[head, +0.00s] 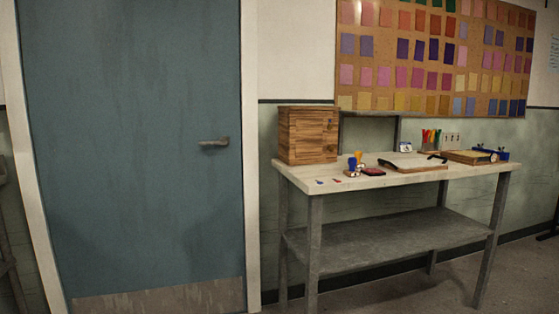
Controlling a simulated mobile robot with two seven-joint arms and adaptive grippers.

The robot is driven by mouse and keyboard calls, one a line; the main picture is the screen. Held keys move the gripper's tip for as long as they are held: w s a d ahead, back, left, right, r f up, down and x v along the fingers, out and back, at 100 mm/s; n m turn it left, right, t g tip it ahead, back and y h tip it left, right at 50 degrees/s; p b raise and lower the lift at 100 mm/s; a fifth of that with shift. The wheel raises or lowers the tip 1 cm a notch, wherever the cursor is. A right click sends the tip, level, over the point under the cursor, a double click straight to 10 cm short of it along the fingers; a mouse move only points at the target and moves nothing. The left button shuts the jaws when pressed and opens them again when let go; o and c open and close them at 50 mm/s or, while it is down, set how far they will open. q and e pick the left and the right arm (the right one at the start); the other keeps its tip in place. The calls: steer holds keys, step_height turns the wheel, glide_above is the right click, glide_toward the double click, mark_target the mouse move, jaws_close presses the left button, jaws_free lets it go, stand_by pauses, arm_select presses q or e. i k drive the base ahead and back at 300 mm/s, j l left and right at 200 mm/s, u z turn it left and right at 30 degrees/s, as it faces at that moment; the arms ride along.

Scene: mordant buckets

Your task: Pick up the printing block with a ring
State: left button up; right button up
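I cannot make out a printing block with a ring for certain at this distance. Small items stand near the front left of the workbench (330,186). Among them are a blue-topped piece (352,163) and an orange-topped piece (358,157), which may be handled stamps or blocks. A small dark and red flat item (373,172) lies to their right. Neither of my grippers is in view.
A wooden drawer box (308,135) stands on the bench's left end. A pale board (412,162) and a flat wooden box (469,157) lie to the right. The bench has a lower shelf (390,238). A closed blue door (130,150) is at left.

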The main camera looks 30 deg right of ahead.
mark_target(358, 155)
steer(key=l+u, duration=0.25)
steer(key=l, duration=2.05)
steer(key=i, duration=0.05)
